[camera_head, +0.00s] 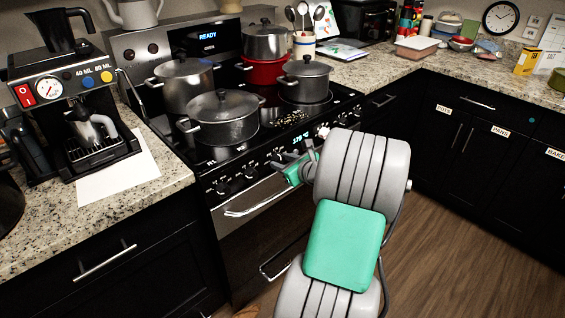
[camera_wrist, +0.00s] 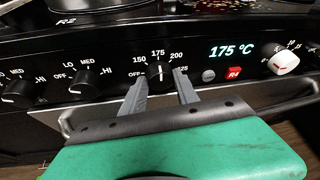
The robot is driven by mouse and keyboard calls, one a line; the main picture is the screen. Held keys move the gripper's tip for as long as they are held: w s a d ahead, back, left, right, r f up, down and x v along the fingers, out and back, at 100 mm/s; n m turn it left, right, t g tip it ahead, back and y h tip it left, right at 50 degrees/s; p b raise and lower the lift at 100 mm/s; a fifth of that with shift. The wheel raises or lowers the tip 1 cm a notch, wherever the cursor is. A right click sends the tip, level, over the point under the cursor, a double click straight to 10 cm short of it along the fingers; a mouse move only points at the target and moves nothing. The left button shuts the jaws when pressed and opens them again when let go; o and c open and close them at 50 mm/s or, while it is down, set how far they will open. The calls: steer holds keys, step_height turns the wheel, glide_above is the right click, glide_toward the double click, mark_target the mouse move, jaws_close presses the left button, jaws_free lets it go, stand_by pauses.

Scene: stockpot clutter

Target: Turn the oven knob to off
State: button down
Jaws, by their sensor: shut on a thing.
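The oven knob (camera_wrist: 156,71) is black and round, on the stove's front panel. Its dial is marked OFF, 150, 175, 200 and 225. My gripper (camera_wrist: 161,80) has one grey finger on each side of it and is shut on it. The knob's pointer seems to be up near 175, and the display (camera_wrist: 234,50) reads 175 °C. In the head view my gripper (camera_head: 296,172) is at the stove front, and the knob is hidden behind it.
Several burner knobs (camera_wrist: 85,84) sit left of the dial. The oven handle (camera_head: 255,197) runs below. Several pots, one a lidded pot (camera_head: 222,118), stand on the cooktop.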

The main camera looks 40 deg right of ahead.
steer(key=n, duration=0.1)
steer(key=n+h+b, duration=0.2)
steer(key=shift+a+f+n+t, duration=0.2)
steer(key=shift+f+n+t, duration=0.1)
steer(key=shift+t, duration=0.1)
steer(key=n+t+h+b, duration=0.1)
steer(key=n+b, duration=0.2)
steer(key=b, duration=0.3)
steer(key=n+t+h+b, duration=0.1)
steer(key=n+b, duration=0.3)
steer(key=b, duration=0.3)
steer(key=n+t+h+b, duration=0.1)
steer(key=n+t+b, duration=0.1)
steer(key=n+b, duration=0.2)
steer(key=shift+f+b, duration=0.4)
steer(key=shift+b, duration=0.95)
steer(key=shift+r, duration=0.15)
steer(key=c, duration=0.9)
jaws_free()
steer(key=shift+s, duration=0.1)
